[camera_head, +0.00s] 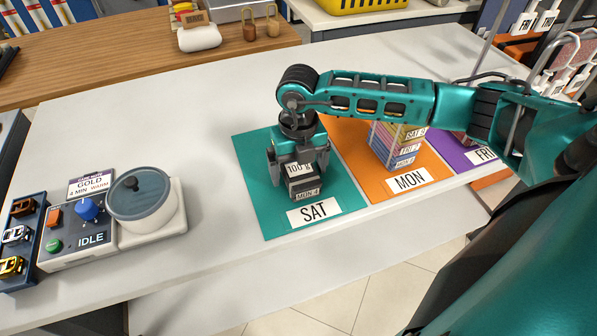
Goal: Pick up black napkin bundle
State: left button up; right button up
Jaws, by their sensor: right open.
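A dark, black-looking bundle (304,182) sits on the teal SAT mat (258,215). A white label reading "MON 4" shows on its lower front, and a "100 g" label shows above that. My right gripper (298,175) points down over the bundle, with its fingers open on either side of it. The gripper hides the bundle's top and back, and I cannot tell whether the fingers touch it. My left gripper is not in view.
To the right, a stack of labelled coloured bundles (396,143) stands on the orange MON mat (362,165), beside a purple FRI mat (478,154). A grey-lidded round machine (143,200) and IDLE control panel stand at left. The white tabletop (150,120) between is clear.

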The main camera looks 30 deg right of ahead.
jog(key=shift+c, duration=0.4)
jog(key=c, duration=1)
